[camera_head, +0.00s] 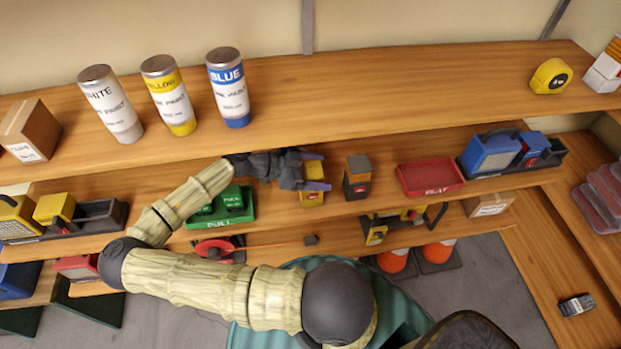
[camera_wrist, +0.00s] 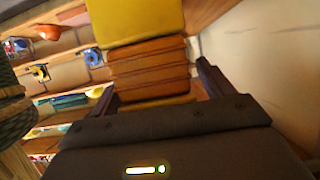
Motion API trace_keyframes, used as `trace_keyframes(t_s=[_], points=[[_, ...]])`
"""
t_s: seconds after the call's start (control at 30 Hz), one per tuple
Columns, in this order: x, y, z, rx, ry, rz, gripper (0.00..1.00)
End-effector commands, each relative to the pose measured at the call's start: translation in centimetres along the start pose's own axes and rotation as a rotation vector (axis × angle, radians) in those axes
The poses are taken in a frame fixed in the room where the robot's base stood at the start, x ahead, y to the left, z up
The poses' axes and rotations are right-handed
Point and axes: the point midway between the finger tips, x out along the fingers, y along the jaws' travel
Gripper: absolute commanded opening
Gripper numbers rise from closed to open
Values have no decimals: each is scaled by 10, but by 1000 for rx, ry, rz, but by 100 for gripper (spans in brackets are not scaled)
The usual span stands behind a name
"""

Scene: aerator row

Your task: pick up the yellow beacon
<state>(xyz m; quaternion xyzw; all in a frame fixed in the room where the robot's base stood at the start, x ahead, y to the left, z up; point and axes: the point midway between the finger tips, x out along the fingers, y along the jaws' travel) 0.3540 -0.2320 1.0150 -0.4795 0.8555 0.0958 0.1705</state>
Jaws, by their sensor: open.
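The yellow beacon (camera_head: 312,198) stands on the middle shelf, partly hidden by my gripper. In the wrist view it shows a yellow block (camera_wrist: 138,20) and an orange-brown ribbed part. My gripper (camera_head: 318,171) is open, one finger on each side of the beacon. In the wrist view my gripper (camera_wrist: 157,78) has the ribbed part between its fingers, with a gap visible at the right finger. Contact at the left finger cannot be told.
A dark grey and orange beacon (camera_head: 357,178) stands close to the right. A red tray (camera_head: 430,178) is further right, and a green tray (camera_head: 234,217) is to the left. Paint cans, including a blue one (camera_head: 229,90), stand on the upper shelf above my arm.

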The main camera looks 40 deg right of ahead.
Motion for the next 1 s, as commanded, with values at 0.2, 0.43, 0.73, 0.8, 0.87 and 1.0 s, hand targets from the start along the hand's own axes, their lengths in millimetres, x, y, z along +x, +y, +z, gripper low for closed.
trace_keyframes(t_s=[0.2,0.43,0.73,0.8,0.87,1.0], points=[[2,0,1,0,0,-1,80],[2,0,0,0,0,-1,80],[2,0,0,0,0,-1,43],[2,0,0,0,0,-1,29],[2,0,0,0,0,-1,17],[1,0,0,0,1,-2,14]])
